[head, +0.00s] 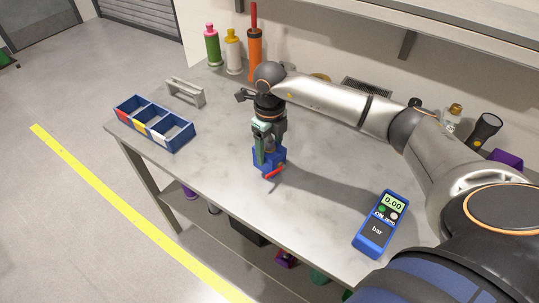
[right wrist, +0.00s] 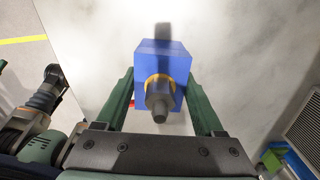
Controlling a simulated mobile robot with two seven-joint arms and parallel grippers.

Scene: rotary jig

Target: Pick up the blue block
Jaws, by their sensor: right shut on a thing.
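The blue block (head: 261,166) is near the middle of the grey workbench, with a red lever (head: 274,172) at its lower front. In the right wrist view the blue block (right wrist: 150,58) has a yellow ring and a dark grey stem on the side facing the camera. My right gripper (head: 266,148) points down from above, its green fingers on either side of the block and shut on it. In the wrist view the right gripper (right wrist: 161,88) holds it between the fingers. I cannot tell whether the block touches the bench. My left gripper is not in view.
A blue tray (head: 172,147) with three compartments stands at the bench's left edge, a grey bracket (head: 183,91) behind it. A blue pressure meter (head: 371,241) reading 0.00 lies at right. Bottles (head: 233,52) and a flashlight (head: 485,130) stand at the back. Bench around the block is clear.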

